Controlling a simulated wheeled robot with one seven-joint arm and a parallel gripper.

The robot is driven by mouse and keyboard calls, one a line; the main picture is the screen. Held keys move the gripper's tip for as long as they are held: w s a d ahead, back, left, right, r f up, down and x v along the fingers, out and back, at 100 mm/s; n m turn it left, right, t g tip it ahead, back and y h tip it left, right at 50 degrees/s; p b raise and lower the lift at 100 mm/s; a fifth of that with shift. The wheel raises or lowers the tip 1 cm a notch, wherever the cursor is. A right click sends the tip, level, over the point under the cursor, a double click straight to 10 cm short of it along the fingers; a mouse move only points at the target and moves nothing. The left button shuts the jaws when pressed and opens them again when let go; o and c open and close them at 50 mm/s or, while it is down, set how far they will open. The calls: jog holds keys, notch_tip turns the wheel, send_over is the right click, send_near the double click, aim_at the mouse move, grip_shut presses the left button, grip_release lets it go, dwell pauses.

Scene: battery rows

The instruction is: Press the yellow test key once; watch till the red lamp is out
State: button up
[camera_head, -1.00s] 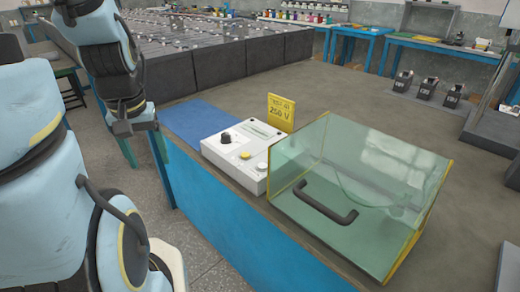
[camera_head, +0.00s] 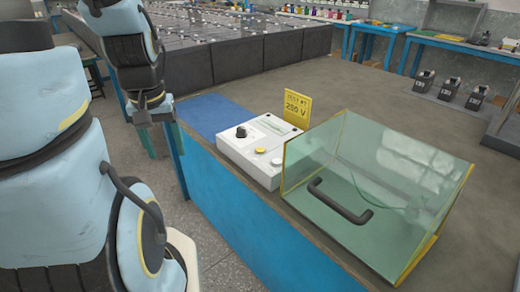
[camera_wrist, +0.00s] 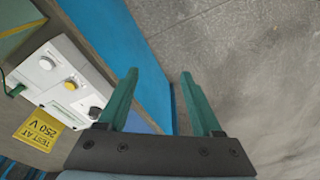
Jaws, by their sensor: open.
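The white test box (camera_head: 235,147) sits on the bench beside the glass case. Its yellow key (camera_head: 260,150) lies between a dark knob (camera_head: 241,131) and a pale round part (camera_head: 277,161). No red glow shows on the box; I cannot tell whether the pale part is the lamp. In the wrist view, the yellow key (camera_wrist: 70,85) and the pale round part (camera_wrist: 46,63) are left of my gripper (camera_wrist: 160,74). My gripper is open and empty, its green fingers apart, beyond the bench edge over the floor. It touches nothing on the box.
A yellow "TEST AT 250 V" sign (camera_head: 297,108) stands behind the box. The glass case (camera_head: 390,185) with a dark handle (camera_head: 340,201) stands close on the right. A blue mat (camera_head: 215,113) lies to the left. Dark battery rows (camera_head: 235,58) fill the back.

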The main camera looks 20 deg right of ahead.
grip_shut()
dwell(0.3)
dwell(1.1)
